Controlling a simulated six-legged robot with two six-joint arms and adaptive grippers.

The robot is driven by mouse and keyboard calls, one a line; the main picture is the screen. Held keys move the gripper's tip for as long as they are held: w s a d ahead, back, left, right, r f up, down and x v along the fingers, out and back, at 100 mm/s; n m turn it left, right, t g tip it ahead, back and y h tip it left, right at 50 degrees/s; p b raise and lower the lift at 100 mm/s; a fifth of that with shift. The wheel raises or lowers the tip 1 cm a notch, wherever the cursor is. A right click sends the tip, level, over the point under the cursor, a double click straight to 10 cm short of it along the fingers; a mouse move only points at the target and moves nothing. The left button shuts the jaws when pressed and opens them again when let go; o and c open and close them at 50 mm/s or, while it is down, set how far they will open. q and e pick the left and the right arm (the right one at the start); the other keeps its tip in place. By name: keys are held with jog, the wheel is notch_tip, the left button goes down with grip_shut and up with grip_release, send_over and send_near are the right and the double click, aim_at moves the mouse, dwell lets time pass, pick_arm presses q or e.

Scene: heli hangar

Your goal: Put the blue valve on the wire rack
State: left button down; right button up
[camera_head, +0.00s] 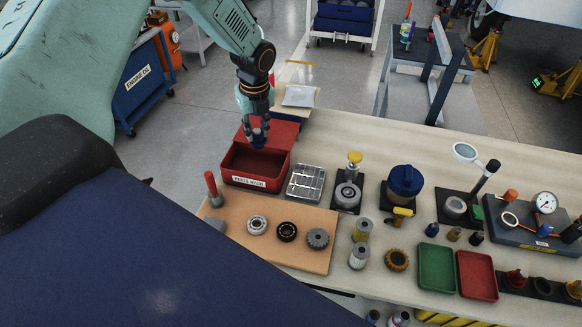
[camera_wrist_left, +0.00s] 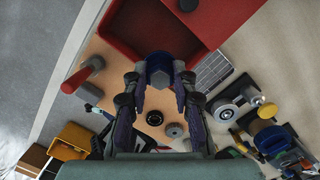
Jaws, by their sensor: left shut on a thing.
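My left gripper (camera_head: 257,113) comes down from the top over the red parts wash bin (camera_head: 236,180). It is shut on the blue valve (camera_head: 259,137), which hangs below the fingers above the bin. In the left wrist view the blue valve (camera_wrist_left: 158,68) sits between the fingertips. A silver gridded tray, which looks like the wire rack (camera_head: 306,183), lies flat on the bench just right of the bin. It also shows in the left wrist view (camera_wrist_left: 212,71), and it looks empty. My right gripper is not in view.
The bin's red lid (camera_head: 270,131) stands up behind it. A red-handled tool (camera_head: 211,185) stands to the left. A tan mat (camera_head: 270,250) with bearings and a gear lies in front. A black-based fixture with a yellow knob (camera_head: 354,160) stands close right of the rack.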

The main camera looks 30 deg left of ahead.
pick_arm(q)
jog(key=w+d+f+m+b, duration=0.1)
jog(key=w+d+m+b, duration=0.15)
jog(key=d+b, duration=0.75)
jog(key=d+f, duration=0.1)
jog(key=f, duration=0.1)
jog(key=d+f+p, duration=0.1)
jog(key=f, duration=0.1)
jog(key=d+f+p, duration=0.1)
jog(key=f, duration=0.2)
jog(key=shift+w+d, duration=0.15)
jog(key=shift+d, duration=0.05)
jog(key=f, duration=0.2)
jog(key=shift+s+f, duration=0.25)
jog(key=shift+f, duration=0.35)
jog(key=shift+w, duration=0.2)
jog(key=shift+f, duration=0.15)
